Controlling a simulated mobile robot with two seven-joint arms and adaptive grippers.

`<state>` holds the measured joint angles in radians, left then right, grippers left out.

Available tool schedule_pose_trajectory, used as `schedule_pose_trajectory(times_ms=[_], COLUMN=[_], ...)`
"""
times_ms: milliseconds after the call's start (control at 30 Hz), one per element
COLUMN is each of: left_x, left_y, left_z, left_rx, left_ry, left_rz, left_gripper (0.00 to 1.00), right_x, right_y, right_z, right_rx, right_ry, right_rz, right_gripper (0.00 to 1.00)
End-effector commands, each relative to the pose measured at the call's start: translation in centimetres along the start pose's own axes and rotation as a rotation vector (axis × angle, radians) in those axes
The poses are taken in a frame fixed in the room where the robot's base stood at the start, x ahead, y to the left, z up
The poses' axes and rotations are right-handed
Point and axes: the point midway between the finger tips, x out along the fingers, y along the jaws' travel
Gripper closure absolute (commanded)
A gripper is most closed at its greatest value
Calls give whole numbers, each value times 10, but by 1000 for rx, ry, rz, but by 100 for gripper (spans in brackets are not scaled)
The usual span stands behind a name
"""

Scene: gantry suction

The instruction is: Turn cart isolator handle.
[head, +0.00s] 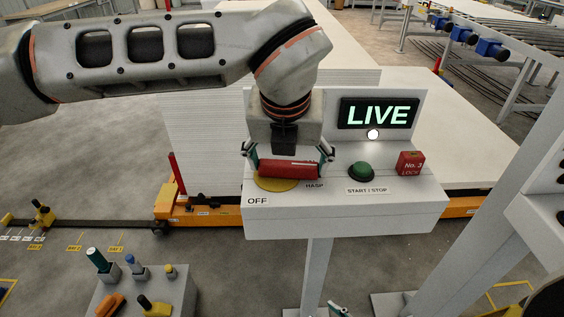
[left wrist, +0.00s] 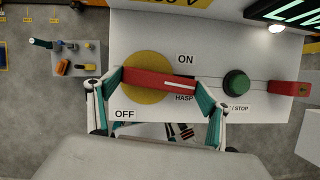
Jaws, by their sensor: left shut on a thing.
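The red isolator handle (head: 290,168) lies across the yellow disc (head: 270,185) on the white console (head: 400,215). My left gripper (head: 287,160) comes down from above and is shut on the handle, one teal finger at each end. In the left wrist view the handle (left wrist: 160,82) lies nearly level, its right end slightly lower, above the HASP label. ON is printed above it and OFF at the lower left. The display (head: 378,113) reads LIVE in lit letters. A teal fingertip, seemingly my right gripper (head: 335,309), just shows at the bottom edge.
A green START/STOP button (head: 361,172) and a red No. 2 lock block (head: 410,163) sit right of the handle. A pedestal (head: 178,295) with several coloured pegs stands at lower left. White stacked sheets (head: 200,150) are behind the console.

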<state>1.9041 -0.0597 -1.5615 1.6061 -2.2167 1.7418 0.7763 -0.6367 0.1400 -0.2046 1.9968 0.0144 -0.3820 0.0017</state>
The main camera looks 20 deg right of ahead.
Motion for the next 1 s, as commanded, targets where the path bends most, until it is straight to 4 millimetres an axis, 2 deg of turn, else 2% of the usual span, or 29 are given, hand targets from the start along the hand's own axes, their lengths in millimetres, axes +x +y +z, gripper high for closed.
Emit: schedule_pose_trajectory(times_ms=[300, 867, 900, 933, 1000], left_x=[2, 2, 2, 2, 2], left_y=[-1, -1, -1, -1, -1], left_z=[1, 2, 2, 2, 2], left_rx=[-114, -141, -141, -140, -139], left_ry=[3, 5, 5, 5, 4], left_rz=[47, 56, 56, 56, 56], left_gripper=[60, 60, 11, 4, 4], right_x=[-1, 0, 0, 0, 0], right_y=[0, 0, 0, 0, 0], right_z=[2, 2, 2, 2, 2], right_rx=[0, 0, 0, 0, 0], right_ry=[-4, -3, -3, -3, -3], right_rz=[0, 0, 0, 0, 0], right_gripper=[63, 63, 63, 63, 63])
